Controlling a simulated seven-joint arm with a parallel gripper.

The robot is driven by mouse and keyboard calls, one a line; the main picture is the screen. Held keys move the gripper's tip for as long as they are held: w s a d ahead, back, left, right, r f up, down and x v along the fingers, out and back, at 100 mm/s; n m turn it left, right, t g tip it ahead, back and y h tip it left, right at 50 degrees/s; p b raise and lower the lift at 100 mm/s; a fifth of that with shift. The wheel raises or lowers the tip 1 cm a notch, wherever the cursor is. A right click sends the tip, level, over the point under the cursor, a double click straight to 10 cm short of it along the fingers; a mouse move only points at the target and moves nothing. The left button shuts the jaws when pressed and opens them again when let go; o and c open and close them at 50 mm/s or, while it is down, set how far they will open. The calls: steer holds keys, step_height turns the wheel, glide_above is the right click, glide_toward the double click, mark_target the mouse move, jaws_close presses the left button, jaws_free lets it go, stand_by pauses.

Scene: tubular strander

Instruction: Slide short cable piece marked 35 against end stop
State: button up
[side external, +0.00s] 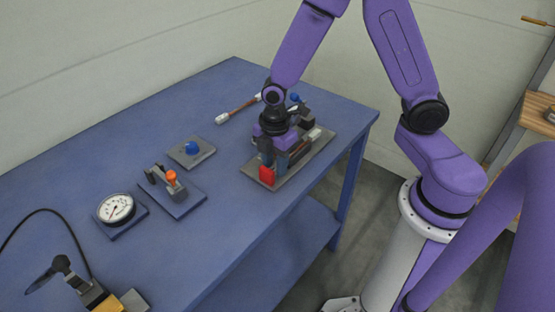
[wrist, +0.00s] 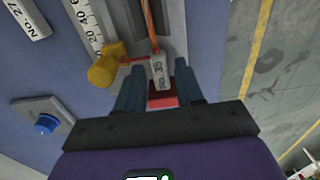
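The short cable piece (wrist: 151,22) is a copper-coloured strand with a pale end tag (wrist: 159,72); its sideways marking looks like 35. It lies along the grey fixture (side external: 322,150). A red block (wrist: 162,99), seemingly the end stop, stands at the fixture's near end and also shows in the side view (side external: 267,175). My gripper (wrist: 161,78) is low over this end, pointing down, with its two dark fingers apart on either side of the tag. Narrow gaps seem to show beside the tag; contact is not clear. In the side view my gripper (side external: 274,160) hides part of the fixture.
A yellow knob (wrist: 105,68) with a red pointer and a white scale (wrist: 94,28) lie left of the tag. Another cable with white ends (side external: 241,108) lies behind. A blue button (side external: 192,148), an orange-topped lever (side external: 171,178) and a dial gauge (side external: 116,208) stand left.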

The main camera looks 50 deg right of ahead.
steer(key=shift+o, duration=0.4)
steer(key=shift+d, duration=0.15)
steer(key=shift+r, duration=0.2)
step_height(320, 180, up, 17)
stand_by(0.4)
steer(key=c, duration=0.3)
steer(key=shift+d, duration=0.15)
steer(key=shift+d, duration=0.15)
steer(key=shift+f, duration=0.15)
